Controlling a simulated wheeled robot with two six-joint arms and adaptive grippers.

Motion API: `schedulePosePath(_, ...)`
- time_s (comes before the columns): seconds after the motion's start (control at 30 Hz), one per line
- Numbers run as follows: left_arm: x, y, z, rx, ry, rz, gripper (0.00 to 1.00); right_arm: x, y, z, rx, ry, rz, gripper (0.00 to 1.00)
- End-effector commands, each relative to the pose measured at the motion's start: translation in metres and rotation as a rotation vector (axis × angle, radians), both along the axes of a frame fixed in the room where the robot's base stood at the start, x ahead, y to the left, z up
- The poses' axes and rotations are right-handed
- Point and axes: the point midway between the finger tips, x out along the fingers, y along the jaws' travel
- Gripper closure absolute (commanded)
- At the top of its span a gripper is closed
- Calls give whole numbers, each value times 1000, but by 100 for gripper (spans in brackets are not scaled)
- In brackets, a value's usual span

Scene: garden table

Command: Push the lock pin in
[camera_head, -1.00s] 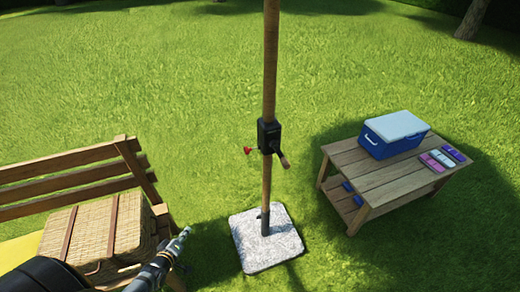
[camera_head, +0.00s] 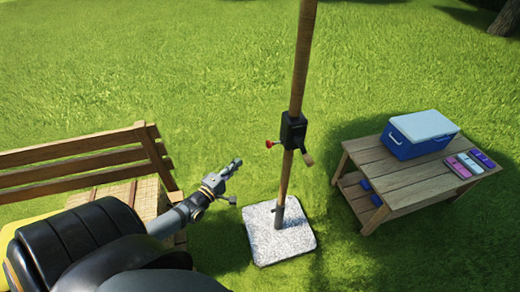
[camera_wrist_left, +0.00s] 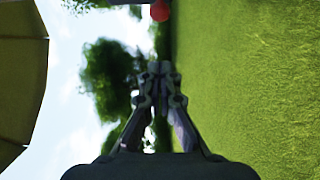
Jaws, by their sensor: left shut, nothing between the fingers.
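The lock pin (camera_head: 269,144) has a red knob and sticks out to the left of the black housing (camera_head: 293,131) on the wooden pole (camera_head: 303,60). In the left wrist view the red knob (camera_wrist_left: 160,11) shows at the top edge, beyond the fingertips. My left gripper (camera_head: 236,164) is shut and empty, left of the pole and a little below the knob, with a gap between them. It also shows in the left wrist view (camera_wrist_left: 160,68), fingers together. My right gripper is in neither view.
The pole stands in a pale stone base (camera_head: 262,240) on grass. A crank handle (camera_head: 307,159) juts from the housing's right side. A wooden table (camera_head: 390,180) with a blue cooler (camera_head: 420,134) stands right. A bench (camera_head: 75,158) with a wicker basket (camera_head: 150,196) is left.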

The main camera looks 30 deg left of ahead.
Motion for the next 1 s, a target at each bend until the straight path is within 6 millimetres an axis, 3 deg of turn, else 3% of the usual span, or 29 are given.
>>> schedulePosePath(0.43, 93, -5, 1, -2, -3, 3, 100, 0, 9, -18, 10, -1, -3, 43)
schedulePosePath(0.7, 113, -28, 2, 0, 0, 2, 100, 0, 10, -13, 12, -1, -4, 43)
schedulePosePath(1.0, 114, -30, 2, 1, 1, 1, 100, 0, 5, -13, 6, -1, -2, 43)
